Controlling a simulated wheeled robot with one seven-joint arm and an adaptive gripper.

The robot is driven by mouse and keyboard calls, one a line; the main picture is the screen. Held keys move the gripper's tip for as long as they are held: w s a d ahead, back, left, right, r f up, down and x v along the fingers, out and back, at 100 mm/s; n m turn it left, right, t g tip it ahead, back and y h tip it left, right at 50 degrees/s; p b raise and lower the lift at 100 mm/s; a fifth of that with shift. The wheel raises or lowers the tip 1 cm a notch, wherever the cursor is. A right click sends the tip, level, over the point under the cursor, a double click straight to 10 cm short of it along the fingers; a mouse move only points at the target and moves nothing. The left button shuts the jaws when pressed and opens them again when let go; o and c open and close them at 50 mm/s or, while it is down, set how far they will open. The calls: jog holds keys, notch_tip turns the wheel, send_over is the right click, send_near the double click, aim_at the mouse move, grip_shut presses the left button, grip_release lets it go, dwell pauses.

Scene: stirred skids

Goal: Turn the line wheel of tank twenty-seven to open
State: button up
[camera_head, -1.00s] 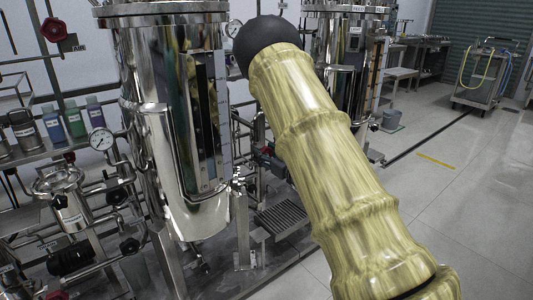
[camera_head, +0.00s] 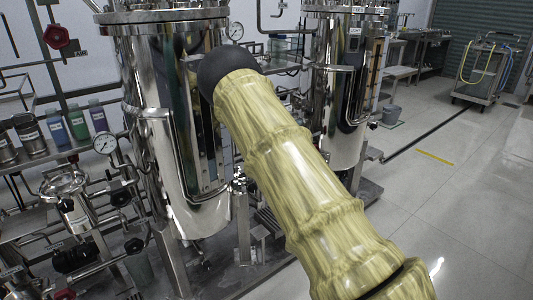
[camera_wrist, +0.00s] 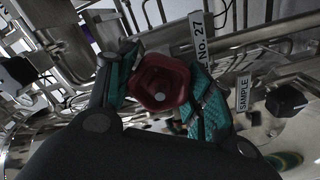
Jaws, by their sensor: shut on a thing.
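A red handwheel (camera_wrist: 160,82) with a lobed rim fills the middle of the wrist view. A white tag reading "No. 27" (camera_wrist: 202,38) stands just beyond it, to its upper right. My gripper (camera_wrist: 166,88) has its teal finger pads on either side of the wheel and is shut on it. The wheel's open or closed position cannot be read. In the head view my yellow-sleeved arm covers the middle, and the gripper and this wheel are hidden.
A black knob (camera_wrist: 286,100) sits right of the wheel, near a "SAMPLE" tag (camera_wrist: 243,92). Pipes crowd around. Two steel tanks stand in the head view, one left (camera_head: 150,130) and one farther back (camera_head: 338,110). Another red wheel (camera_head: 56,36) is at upper left.

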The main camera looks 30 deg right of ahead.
jog(key=shift+n, duration=2)
jog(key=o, duration=1)
jog(key=s, duration=0.8)
jog(key=s+d, duration=0.1)
jog(key=s, duration=0.3)
